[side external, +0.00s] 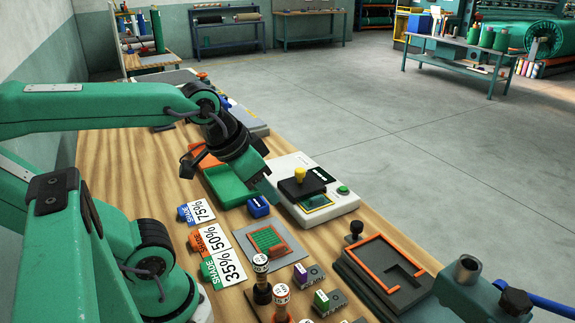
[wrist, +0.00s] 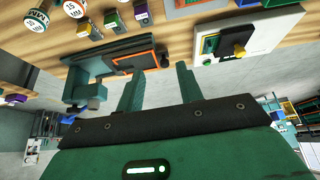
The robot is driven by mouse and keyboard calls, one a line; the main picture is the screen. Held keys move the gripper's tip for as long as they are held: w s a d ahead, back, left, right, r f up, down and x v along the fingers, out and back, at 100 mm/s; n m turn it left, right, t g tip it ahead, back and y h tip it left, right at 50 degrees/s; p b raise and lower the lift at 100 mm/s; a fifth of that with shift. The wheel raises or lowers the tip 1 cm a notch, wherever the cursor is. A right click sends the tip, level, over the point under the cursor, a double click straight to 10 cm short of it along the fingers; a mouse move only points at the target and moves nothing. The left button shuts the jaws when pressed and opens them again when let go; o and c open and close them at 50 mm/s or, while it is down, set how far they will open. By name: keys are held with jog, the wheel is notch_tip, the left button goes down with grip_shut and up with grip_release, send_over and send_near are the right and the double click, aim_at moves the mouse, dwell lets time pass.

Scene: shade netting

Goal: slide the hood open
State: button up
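The hood (side external: 291,191) is a dark plate with a yellow knob (side external: 300,174) on top, on a white instrument (side external: 334,210) with a green button. A green-and-yellow window shows just in front of the hood. In the wrist view, the hood (wrist: 228,40) and white instrument (wrist: 283,30) are at the upper right. My gripper (side external: 263,187) is above the table, left of the instrument, apart from the knob. In the wrist view, my gripper (wrist: 160,78) has its two fingers spread with nothing between them.
A green tray (side external: 232,188) and blue block (side external: 258,207) lie beside my gripper. Shade cards (side external: 222,262), a grey plate with green netting (side external: 268,243) and several weights and small blocks stand nearer the camera. A dark orange-framed fixture (side external: 390,270) is at the right.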

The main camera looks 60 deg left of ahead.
jog(key=o, duration=0.3)
jog(key=shift+o, duration=0.2)
jog(key=w+a+r+n+g, duration=0.25)
jog(key=w+a, duration=0.75)
jog(key=w, duration=0.5)
jog(key=w+a+f+g, duration=0.1)
jog(key=w+a+f, duration=0.1)
jog(key=a+f, duration=0.1)
jog(key=w+a+f+g, duration=0.1)
jog(key=w+a+f, duration=0.2)
jog(key=a, duration=0.3)
jog(key=w+a+f+g, duration=0.1)
jog(key=w+a+f, duration=0.2)
jog(key=a+f, duration=0.1)
jog(key=shift+w+a+f+n, duration=0.15)
jog(key=shift+w+a+n, duration=0.1)
jog(key=shift+a, duration=0.3)
jog(key=shift+a+f, duration=0.2)
jog(key=shift+a, duration=0.05)
